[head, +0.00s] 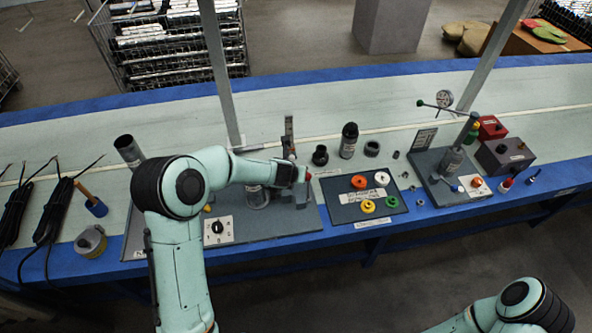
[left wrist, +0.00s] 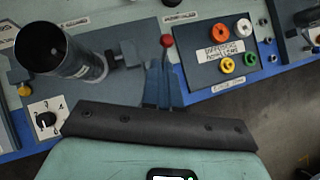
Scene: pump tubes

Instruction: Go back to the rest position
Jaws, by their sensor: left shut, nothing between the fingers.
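My left arm reaches over the left pump station (head: 290,222) in the head view. The left gripper sits by the station's right side, mostly hidden behind my wrist there. In the left wrist view its two fingers (left wrist: 163,88) are together, with nothing between them. A dark open-topped tube (left wrist: 68,57) stands in the station, left of the fingers and apart from them. In the head view this tube (head: 257,198) is partly covered by my arm. A red knob (left wrist: 167,41) lies just beyond the fingertips. Only a link of my right arm shows at bottom right; its gripper is out of frame.
A dark panel (head: 345,211) with coloured rings lies right of the station. Beyond it stand a gauge station (head: 447,190) and a grey box (head: 506,156). A black bottle (head: 349,140) stands behind the panel. Black cables (head: 50,205) lie at left. The bench's back strip is mostly clear.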

